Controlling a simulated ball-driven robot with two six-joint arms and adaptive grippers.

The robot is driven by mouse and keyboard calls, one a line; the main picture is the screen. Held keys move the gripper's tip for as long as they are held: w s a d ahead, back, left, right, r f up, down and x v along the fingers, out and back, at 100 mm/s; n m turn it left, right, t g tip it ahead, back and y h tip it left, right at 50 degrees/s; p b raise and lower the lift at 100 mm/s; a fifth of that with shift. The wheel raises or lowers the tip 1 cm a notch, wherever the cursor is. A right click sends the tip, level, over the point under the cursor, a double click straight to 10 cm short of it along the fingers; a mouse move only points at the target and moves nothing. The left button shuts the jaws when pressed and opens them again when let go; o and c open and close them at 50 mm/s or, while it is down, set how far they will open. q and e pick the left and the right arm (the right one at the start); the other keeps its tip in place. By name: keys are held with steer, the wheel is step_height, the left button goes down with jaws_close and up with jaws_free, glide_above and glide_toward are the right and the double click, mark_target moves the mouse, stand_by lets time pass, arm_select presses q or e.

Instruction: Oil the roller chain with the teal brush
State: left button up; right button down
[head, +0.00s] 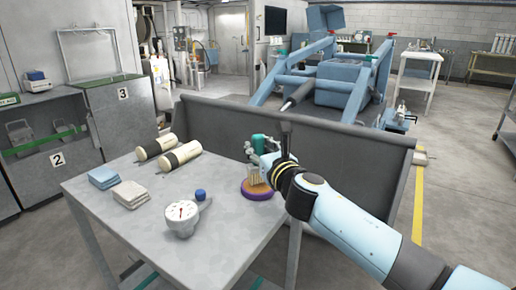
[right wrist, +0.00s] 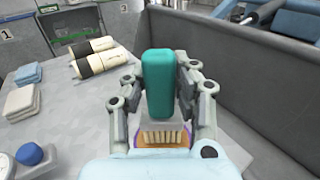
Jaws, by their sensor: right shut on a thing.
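My right gripper (head: 260,155) is shut on the teal brush (head: 259,142) above the right part of the metal table. In the right wrist view, the teal handle (right wrist: 158,80) stands upright between the fingers (right wrist: 158,100). The brush's pale bristles (right wrist: 165,137) show below it. They point down over a round purple and orange dish (head: 257,192); I cannot tell whether they touch it. I cannot make out a roller chain in either view. My left gripper is not in view.
On the table (head: 225,232) are two cream and black cylinders (head: 168,152), folded blue cloths (head: 103,177) and pale cloths (head: 131,194), a white dial gauge (head: 182,216) and a blue-capped item (head: 200,194). A grey panel (head: 350,155) rises behind the table. The table's front middle is clear.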

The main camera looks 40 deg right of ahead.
mark_target(258, 135)
steer(key=shift+f+b, duration=0.5)
steer(key=shift+f, duration=0.05)
stand_by(0.8)
steer(key=shift+f, duration=0.15)
stand_by(0.8)
step_height(258, 135, up, 7)
steer(key=p, duration=0.7)
steer(key=shift+r, duration=0.2)
steer(key=shift+f, duration=0.1)
step_height(258, 135, down, 7)
steer(key=b, duration=0.7)
steer(key=shift+f, duration=0.1)
